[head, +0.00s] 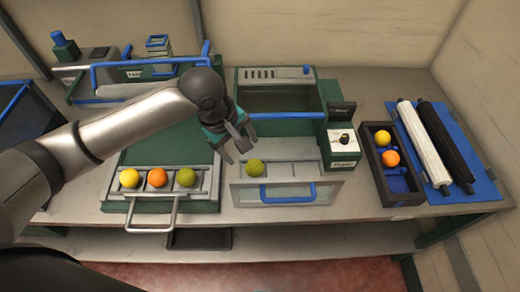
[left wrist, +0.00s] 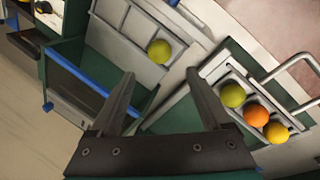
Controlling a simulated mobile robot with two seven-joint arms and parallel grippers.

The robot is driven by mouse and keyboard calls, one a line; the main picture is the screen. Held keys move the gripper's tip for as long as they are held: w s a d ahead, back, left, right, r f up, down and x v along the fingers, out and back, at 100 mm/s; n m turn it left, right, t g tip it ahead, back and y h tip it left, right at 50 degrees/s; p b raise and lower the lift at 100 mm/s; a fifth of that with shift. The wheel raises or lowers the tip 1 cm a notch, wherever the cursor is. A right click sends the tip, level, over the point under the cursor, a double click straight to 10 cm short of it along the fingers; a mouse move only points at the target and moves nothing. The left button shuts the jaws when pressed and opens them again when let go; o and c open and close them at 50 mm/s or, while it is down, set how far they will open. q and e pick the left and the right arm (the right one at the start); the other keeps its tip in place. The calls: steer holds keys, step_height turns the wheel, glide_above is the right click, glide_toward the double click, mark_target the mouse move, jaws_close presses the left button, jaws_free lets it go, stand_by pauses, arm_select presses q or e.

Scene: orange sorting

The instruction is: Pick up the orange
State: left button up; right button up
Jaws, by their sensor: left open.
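An orange (head: 157,178) sits between a yellow fruit (head: 129,179) and a green fruit (head: 185,177) in the tray of the left machine. The same orange (left wrist: 256,115) shows in the left wrist view, at the right. Another orange (head: 390,158) lies in the dark box at the right of the table. My left gripper (head: 238,146) hangs above the gap between the two trays, to the right of the tray orange and apart from it. Its two fingers (left wrist: 160,75) are spread and empty in the left wrist view. My right gripper is in neither view.
A green fruit (head: 256,167) sits in the middle tray, just right of my gripper. A tray handle (head: 152,229) sticks out in front of the left tray. The dark box (head: 407,198) also holds a yellow fruit (head: 382,137). A small dispenser (head: 341,152) stands beside the box.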

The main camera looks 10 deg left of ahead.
arm_select(q)
steer(key=b, duration=0.2)
glide_above(253, 165)
steer(key=s, duration=0.3)
step_height(253, 165, down, 6)
steer(key=f, duration=0.1)
steer(key=w+f, duration=0.1)
steer(key=shift+w+a+f, duration=0.1)
steer(key=shift+a+f, duration=0.15)
steer(key=shift+f, duration=0.1)
steer(key=shift+w+d+f, duration=0.1)
steer(key=shift+f, duration=0.25)
steer(key=shift+w+f, duration=0.1)
steer(key=shift+f, duration=0.15)
steer(key=shift+b+x, duration=0.7)
steer(key=shift+x, duration=1.6)
steer(key=shift+w, duration=0.2)
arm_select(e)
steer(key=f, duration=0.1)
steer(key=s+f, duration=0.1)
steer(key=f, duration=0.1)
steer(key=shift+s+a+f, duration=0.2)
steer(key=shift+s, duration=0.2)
arm_select(q)
steer(key=shift+a, duration=0.2)
steer(key=c, duration=1.2)
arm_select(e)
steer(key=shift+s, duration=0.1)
